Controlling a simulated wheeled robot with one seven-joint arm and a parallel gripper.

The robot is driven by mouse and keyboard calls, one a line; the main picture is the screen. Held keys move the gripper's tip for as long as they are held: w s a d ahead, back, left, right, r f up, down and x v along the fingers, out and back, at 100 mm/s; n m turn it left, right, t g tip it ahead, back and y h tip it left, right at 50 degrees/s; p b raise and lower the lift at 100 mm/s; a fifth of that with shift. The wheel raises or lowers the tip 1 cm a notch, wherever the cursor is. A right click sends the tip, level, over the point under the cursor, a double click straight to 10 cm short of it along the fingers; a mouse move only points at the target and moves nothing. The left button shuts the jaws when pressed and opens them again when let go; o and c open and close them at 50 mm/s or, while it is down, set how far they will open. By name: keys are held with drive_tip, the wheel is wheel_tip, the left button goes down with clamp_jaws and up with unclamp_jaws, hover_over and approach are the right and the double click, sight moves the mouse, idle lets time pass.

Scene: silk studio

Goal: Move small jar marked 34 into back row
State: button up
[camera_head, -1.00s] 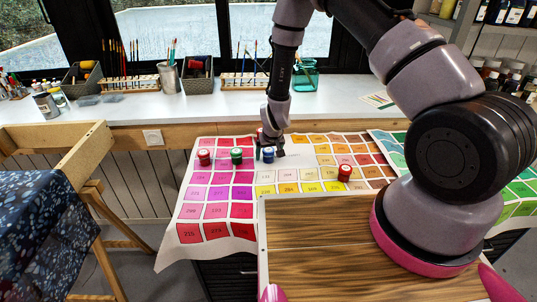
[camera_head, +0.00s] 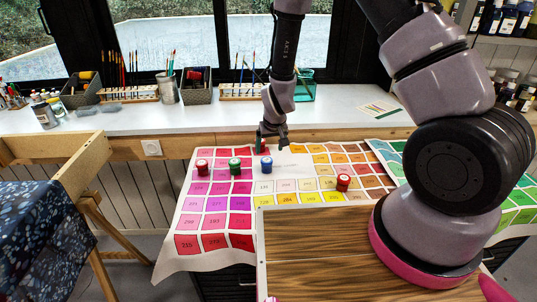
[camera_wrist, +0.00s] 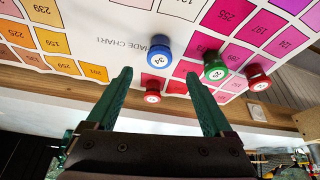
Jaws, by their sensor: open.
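A small blue jar (camera_head: 266,165) stands upright on the colour chart; its label shows upside down in the wrist view (camera_wrist: 159,57) and looks like 34, though I am not certain. A green jar (camera_head: 235,166) and a red jar (camera_head: 202,167) stand left of it in a row. Another red jar (camera_wrist: 152,90) stands behind the blue one, nearest my gripper; its number is too small to read. My gripper (camera_head: 272,138) is open and empty, above the back of the chart. In the wrist view its fingers (camera_wrist: 158,85) are spread, with that red jar appearing between them.
A further red jar (camera_head: 343,182) stands alone on the right of the chart (camera_head: 188,243). A white counter (camera_head: 350,118) with brushes and baskets (camera_head: 197,86) runs behind. A wooden stand (camera_head: 90,160) is at the left. The chart's front left is bare.

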drive_tip(key=s+d+r+m+t+y, duration=0.1)
drive_tip(key=d+r, duration=0.3)
drive_tip(key=r, duration=0.9)
drive_tip(key=s+d+r+m+y, duration=0.15)
drive_tip(key=d+r, duration=0.25)
drive_tip(key=r, duration=0.9)
drive_tip(key=s+d+r+m+t, duration=0.1)
drive_tip(key=s+d+r+m, duration=0.1)
drive_tip(key=s+d+r, duration=0.4)
drive_tip(key=s+d+r+m+h, duration=0.1)
drive_tip(key=s+d+r, duration=0.4)
drive_tip(key=s+r, duration=0.5)
drive_tip(key=s+m, duration=0.1)
drive_tip(key=s, duration=0.2)
drive_tip(key=shift+d+r+t, duration=0.15)
drive_tip(key=shift+d+t, duration=0.2)
drive_tip(key=shift+t, duration=0.05)
